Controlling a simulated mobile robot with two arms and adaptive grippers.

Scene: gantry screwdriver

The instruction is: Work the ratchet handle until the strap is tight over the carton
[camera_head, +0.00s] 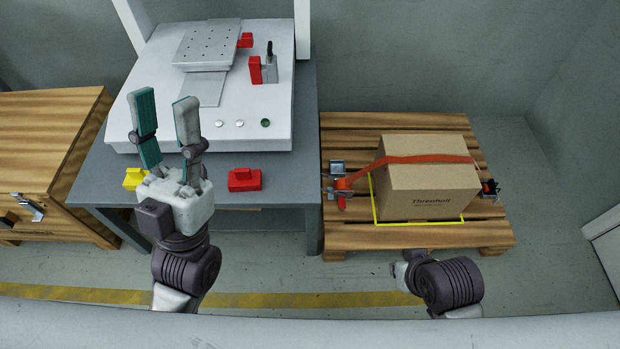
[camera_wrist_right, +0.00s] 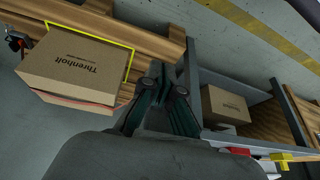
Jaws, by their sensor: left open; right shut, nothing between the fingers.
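The brown carton (camera_head: 430,185) stands on the wooden pallet (camera_head: 345,236) at the right of the head view. It also shows in the right wrist view (camera_wrist_right: 72,62). The orange strap (camera_head: 430,159) runs over the carton's top; whether it is taut is hard to tell. The ratchet (camera_head: 341,190), small, metal and red, sits left of the carton at the strap's end; its handle's angle is unclear. My left gripper (camera_head: 164,100) is open and empty, pointing up before the grey bench, away from the ratchet. My right gripper (camera_wrist_right: 164,90) is shut and empty, apart from the carton.
A black and red strap fitting (camera_head: 489,188) is at the pallet's right. The grey bench (camera_head: 306,175) left of the pallet bears a white machine (camera_head: 275,75), a red block (camera_head: 244,180) and a yellow block (camera_head: 134,178). Floor in front of the pallet is clear except my right arm.

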